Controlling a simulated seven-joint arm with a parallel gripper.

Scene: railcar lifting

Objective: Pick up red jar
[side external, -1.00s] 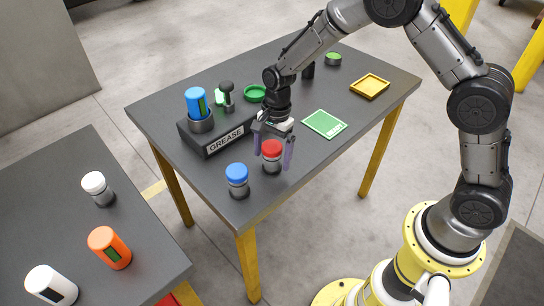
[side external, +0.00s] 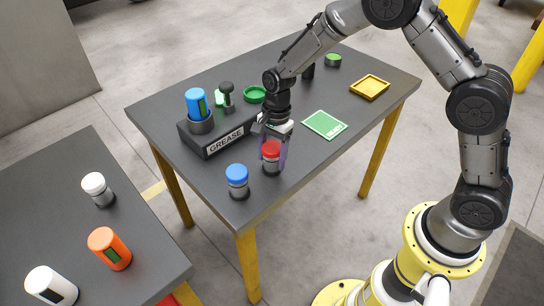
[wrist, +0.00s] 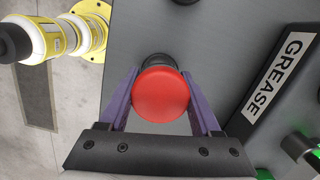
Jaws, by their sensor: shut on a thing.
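The red jar (side external: 271,151) has a red lid and a grey body and stands upright on the dark table, near its front edge. In the wrist view its round red lid (wrist: 160,94) fills the space between the fingers. My gripper (side external: 272,156) is around the jar from above, its two purple fingers shut on the jar's sides. The fingers also show in the wrist view (wrist: 160,100), one on each side of the lid. The jar's lower body is mostly hidden in the wrist view.
A blue-lidded jar (side external: 237,181) stands close by at the left. The GREASE holder (side external: 225,140) with a blue container (side external: 197,104) is behind. A green card (side external: 324,124) and yellow tray (side external: 370,87) lie to the right. A second table (side external: 60,215) holds several containers.

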